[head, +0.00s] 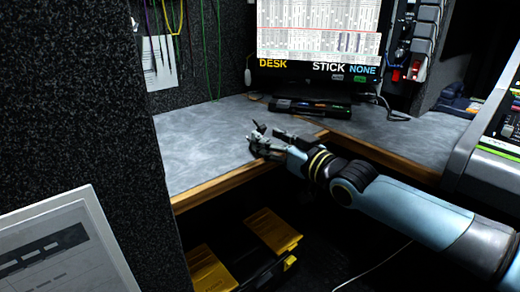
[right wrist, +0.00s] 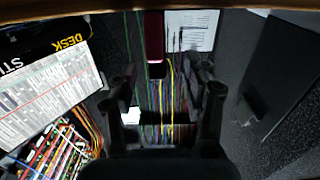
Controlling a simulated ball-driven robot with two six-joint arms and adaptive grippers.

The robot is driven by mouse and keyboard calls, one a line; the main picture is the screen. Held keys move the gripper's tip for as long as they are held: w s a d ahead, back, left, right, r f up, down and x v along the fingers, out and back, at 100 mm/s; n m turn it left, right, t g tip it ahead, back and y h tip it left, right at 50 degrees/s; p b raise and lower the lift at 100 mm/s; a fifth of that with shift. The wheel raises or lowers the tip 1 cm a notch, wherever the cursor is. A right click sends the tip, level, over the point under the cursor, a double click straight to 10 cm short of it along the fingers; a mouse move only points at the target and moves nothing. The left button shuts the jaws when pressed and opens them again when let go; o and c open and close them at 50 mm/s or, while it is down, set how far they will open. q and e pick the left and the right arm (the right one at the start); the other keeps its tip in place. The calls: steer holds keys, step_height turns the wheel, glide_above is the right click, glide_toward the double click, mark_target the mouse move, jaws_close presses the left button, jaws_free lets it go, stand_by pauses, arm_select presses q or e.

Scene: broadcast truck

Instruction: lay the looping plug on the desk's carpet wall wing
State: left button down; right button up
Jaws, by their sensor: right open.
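The desk's wing beside the dark carpet wall (head: 80,110) is a grey mottled top (head: 195,145) with a wooden front edge, and its visible surface is bare. My right gripper (head: 258,132) is open over the wing's right part, near the front edge; its height above the top is hard to judge. In the right wrist view its two fingers (right wrist: 166,85) stand apart with nothing clearly held between them. I cannot pick out the looping plug for certain in either view. A dark red block (right wrist: 154,45) shows beyond the fingers. My left gripper is not in view.
A monitor (head: 318,35) stands behind a black device (head: 310,107) at the desk's back. Coloured cables (right wrist: 172,95) hang at the back wall near a paper sheet (head: 160,62). Yellow cases (head: 273,230) sit below the desk. The wing's left part is clear.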

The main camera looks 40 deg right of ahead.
mark_target(263, 133)
steer(key=w+b, duration=0.3)
steer(key=w, duration=0.1)
steer(key=shift+f, duration=0.1)
steer(key=shift+w+r, duration=0.2)
steer(key=shift+w, duration=0.05)
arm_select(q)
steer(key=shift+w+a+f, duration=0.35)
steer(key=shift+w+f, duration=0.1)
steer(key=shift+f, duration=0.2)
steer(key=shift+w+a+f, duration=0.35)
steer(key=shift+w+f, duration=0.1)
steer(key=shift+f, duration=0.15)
arm_select(e)
steer(key=shift+r, duration=0.15)
jaws_close()
